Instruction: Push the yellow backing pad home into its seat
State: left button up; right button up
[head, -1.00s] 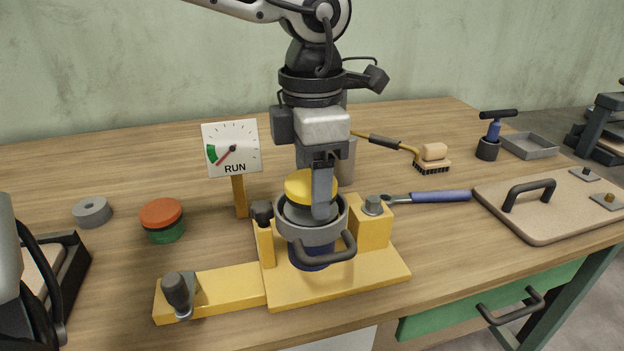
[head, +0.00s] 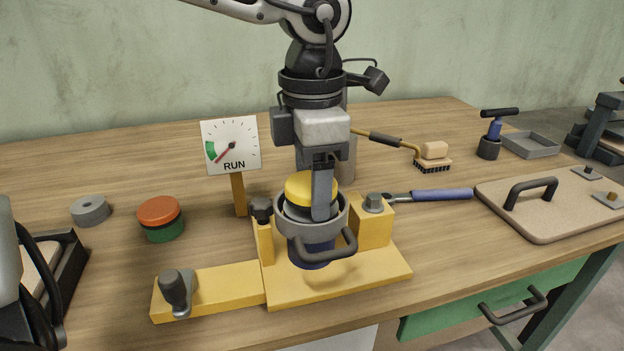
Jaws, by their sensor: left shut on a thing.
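The yellow backing pad (head: 305,187) is a round disc on a grey layer, at the top of a grey cup-shaped seat (head: 293,228) with a dark loop handle and a blue body below. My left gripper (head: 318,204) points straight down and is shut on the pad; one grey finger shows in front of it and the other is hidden. The pad's grey lower part is inside the seat's rim, and its yellow top stands above it. Whether its underside touches the seat's floor is hidden. My right gripper is not in view.
The seat stands on a yellow fixture (head: 345,284) with a post, a block and a side arm. A RUN gauge (head: 232,146) stands close behind left. An orange-green puck (head: 161,218) and grey ring (head: 90,211) lie left; a blue-handled wrench (head: 440,195) and handled board (head: 560,207) lie right.

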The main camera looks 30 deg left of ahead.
pick_arm(q)
jog(key=shift+r, duration=0.4)
jog(key=shift+b, duration=0.45)
dwell(1.6)
jog(key=shift+f+b, duration=0.45)
jog(key=shift+f, duration=0.05)
jog(key=shift+r, duration=0.15)
jog(key=shift+r, duration=0.35)
jog(key=shift+p, duration=0.3)
jog(key=shift+b, duration=0.4)
dwell(1.3)
jog(key=shift+f+b, duration=0.6)
